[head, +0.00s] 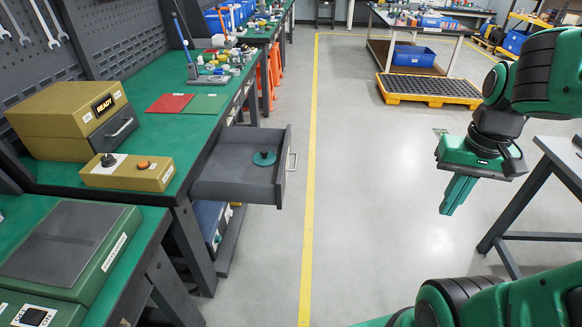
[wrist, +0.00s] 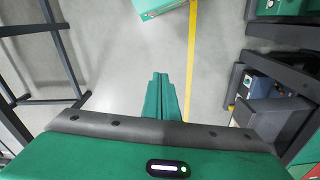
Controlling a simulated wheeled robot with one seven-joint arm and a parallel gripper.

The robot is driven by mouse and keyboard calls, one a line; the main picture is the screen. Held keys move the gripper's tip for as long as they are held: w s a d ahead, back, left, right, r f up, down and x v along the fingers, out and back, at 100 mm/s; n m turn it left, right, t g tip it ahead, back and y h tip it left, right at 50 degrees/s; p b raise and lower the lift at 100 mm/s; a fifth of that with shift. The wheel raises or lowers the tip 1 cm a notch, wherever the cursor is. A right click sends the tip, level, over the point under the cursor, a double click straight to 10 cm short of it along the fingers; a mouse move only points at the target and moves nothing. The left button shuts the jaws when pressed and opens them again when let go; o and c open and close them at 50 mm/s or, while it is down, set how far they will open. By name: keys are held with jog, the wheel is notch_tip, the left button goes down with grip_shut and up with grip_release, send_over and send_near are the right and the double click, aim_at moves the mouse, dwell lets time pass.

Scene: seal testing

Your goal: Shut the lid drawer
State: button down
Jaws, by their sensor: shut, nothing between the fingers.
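The lid drawer (head: 236,190) is a dark grey drawer below the green bench top in the head view. It stands pulled out over the aisle, with a pale bar handle (head: 292,162) on its front. A round teal lid (head: 264,158) with a small knob lies inside it. My gripper (head: 449,207) hangs in the air to the right of the drawer, across the yellow floor line and well apart from the handle. Its green fingers point down and are together, with nothing between them. The fingers also show in the wrist view (wrist: 160,98), over bare floor.
A dark-legged table (head: 560,155) is close right of my gripper. The floor between drawer and gripper is clear.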

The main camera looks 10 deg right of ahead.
jog(key=w+a+f+n+t+y, duration=0.1)
jog(key=w+a+f, duration=0.15)
jog(key=w, duration=0.85)
jog(key=w+a+f+n+t, duration=0.15)
jog(key=w+f, duration=0.25)
jog(key=w, duration=0.6)
jog(key=w+a+f+n+t+y, duration=0.1)
jog(key=w+a+f, duration=0.25)
jog(key=w, duration=0.75)
jog(key=w+a+f+t+y, duration=0.2)
jog(key=w+a+f, duration=1.2)
jog(key=w+f, duration=0.1)
jog(key=shift+w, duration=0.8)
jog(key=shift+w+f, duration=0.1)
